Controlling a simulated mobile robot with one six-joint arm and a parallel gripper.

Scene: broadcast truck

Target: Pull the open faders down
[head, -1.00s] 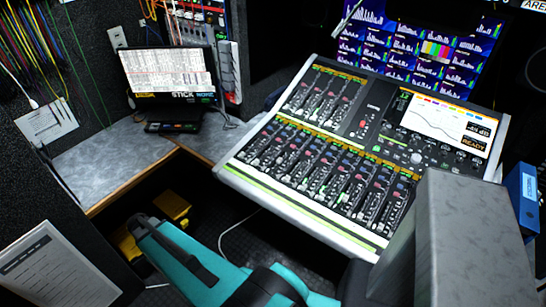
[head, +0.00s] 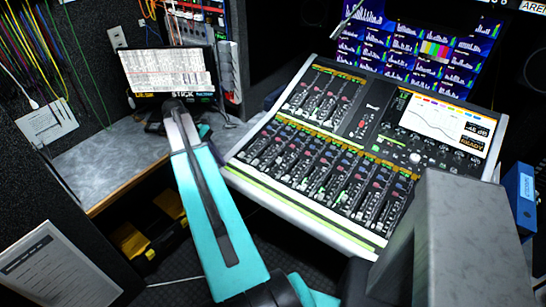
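The mixing console (head: 290,210) stands right of centre in the head view, tilted, with a row of channel strips along its front. Its faders (head: 320,190) show as small caps in the strips, some beside lit green marks. They are too small to tell which are open. A shorter bank of strips (head: 322,95) lies at the upper left, and a screen reading READY (head: 447,122) at the upper right. My teal arm rises left of the console, apart from its face. I cannot make out my gripper's fingers.
A grey side desk (head: 100,165) with a laptop-like screen (head: 168,72) is at the left. A grey block (head: 470,235) stands at the front right, close to the console. A blue box (head: 522,195) is at the right edge. Yellow cases (head: 135,240) lie under the desk.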

